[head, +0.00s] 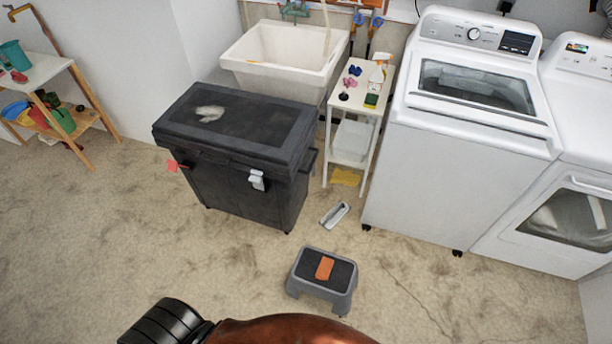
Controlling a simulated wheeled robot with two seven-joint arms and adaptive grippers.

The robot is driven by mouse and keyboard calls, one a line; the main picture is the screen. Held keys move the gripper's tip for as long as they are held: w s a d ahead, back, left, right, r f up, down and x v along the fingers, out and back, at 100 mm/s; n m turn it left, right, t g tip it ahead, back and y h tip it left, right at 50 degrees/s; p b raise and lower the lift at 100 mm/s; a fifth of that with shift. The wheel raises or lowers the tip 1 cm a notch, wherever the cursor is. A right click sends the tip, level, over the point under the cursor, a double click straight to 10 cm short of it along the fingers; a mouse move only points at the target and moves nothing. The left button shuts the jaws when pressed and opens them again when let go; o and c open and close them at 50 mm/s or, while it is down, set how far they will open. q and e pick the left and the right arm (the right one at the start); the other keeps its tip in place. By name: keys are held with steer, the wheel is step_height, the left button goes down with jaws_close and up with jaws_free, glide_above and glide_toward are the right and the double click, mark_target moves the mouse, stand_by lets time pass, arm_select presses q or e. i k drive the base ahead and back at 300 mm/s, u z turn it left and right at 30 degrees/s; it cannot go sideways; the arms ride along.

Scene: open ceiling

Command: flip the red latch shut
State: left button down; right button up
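A black lidded chest (245,140) stands on the floor with its lid down. A small red latch (172,166) sticks out to the left near the chest's front left corner, just below the lid; it appears swung outward, away from the front face. A white latch (257,180) hangs on the chest's front, right of the middle. Neither of my grippers shows. Only a copper and black part of my arm is in view at the bottom edge, well apart from the chest.
A grey step stool (344,298) with an orange patch stands in front, and a white and grey object (335,215) lies on the floor. A white shelf cart (330,170), sink (252,50) and washer (455,170) stand right and behind. Floor left of the chest is clear.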

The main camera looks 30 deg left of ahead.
mark_target(173, 166)
steer(key=u, duration=2.1)
steer(key=i, duration=1)
